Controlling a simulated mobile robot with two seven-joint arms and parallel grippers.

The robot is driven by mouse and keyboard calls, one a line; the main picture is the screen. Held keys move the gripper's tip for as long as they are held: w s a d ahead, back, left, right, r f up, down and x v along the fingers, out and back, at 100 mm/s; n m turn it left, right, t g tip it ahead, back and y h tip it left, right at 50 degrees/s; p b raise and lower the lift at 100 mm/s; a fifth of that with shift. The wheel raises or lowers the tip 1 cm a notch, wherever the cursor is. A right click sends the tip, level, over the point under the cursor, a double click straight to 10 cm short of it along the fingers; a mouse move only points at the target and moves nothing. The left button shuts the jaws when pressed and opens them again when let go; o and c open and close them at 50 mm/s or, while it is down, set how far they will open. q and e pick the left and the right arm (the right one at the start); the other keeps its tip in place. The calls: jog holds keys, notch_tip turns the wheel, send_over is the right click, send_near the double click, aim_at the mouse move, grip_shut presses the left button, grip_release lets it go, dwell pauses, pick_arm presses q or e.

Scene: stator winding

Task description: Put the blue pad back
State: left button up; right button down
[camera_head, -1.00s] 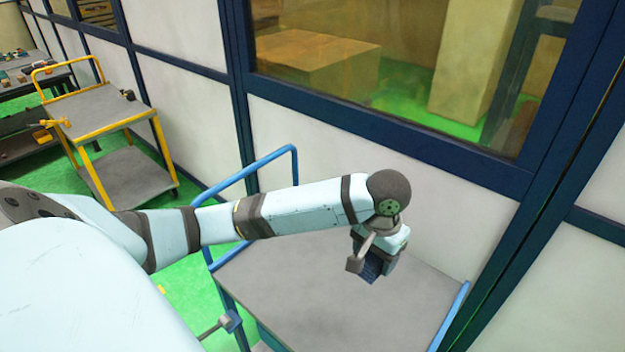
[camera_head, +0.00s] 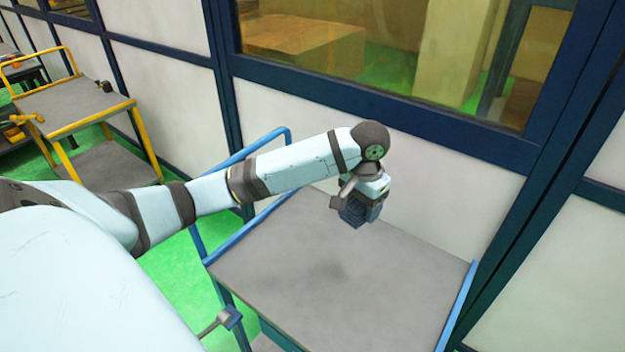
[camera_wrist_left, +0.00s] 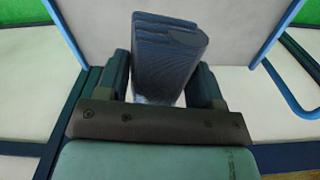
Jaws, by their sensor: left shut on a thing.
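The blue pad (camera_wrist_left: 165,62) is a dark blue block with a ribbed surface, held between the two fingers of my left gripper (camera_wrist_left: 163,85) in the left wrist view. In the head view the left gripper (camera_head: 357,212) is shut on the pad (camera_head: 353,213) and holds it above the grey top of a blue-framed cart (camera_head: 330,275). A dark shadow lies on the cart top below and left of the pad. The pad appears apart from the surface.
The cart top is otherwise bare, with blue rails (camera_head: 458,305) at its sides. A white wall (camera_head: 430,205) with dark blue beams and a window stands close behind. A yellow cart (camera_head: 75,105) stands at the far left on the green floor.

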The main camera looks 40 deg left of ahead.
pick_arm(q)
jog(key=w+a+f+m+b, duration=0.1)
jog(key=w+a+f+b, duration=0.1)
jog(key=w+a+b, duration=0.3)
jog(key=w+a+f+b, duration=0.2)
jog(key=a+f, duration=0.1)
jog(key=a, duration=0.4)
jog(key=m+b, duration=0.1)
jog(key=b, duration=0.6)
send_over(312, 214)
jog(key=f, duration=0.1)
notch_tip(312, 214, down, 15)
jog(key=shift+s+b, duration=0.1)
jog(key=shift+b, duration=0.55)
notch_tip(312, 214, down, 5)
jog(key=shift+r, duration=0.1)
jog(key=shift+d, duration=0.1)
jog(key=o, duration=0.7)
jog(key=shift+f, duration=0.2)
jog(key=shift+o, duration=0.8)
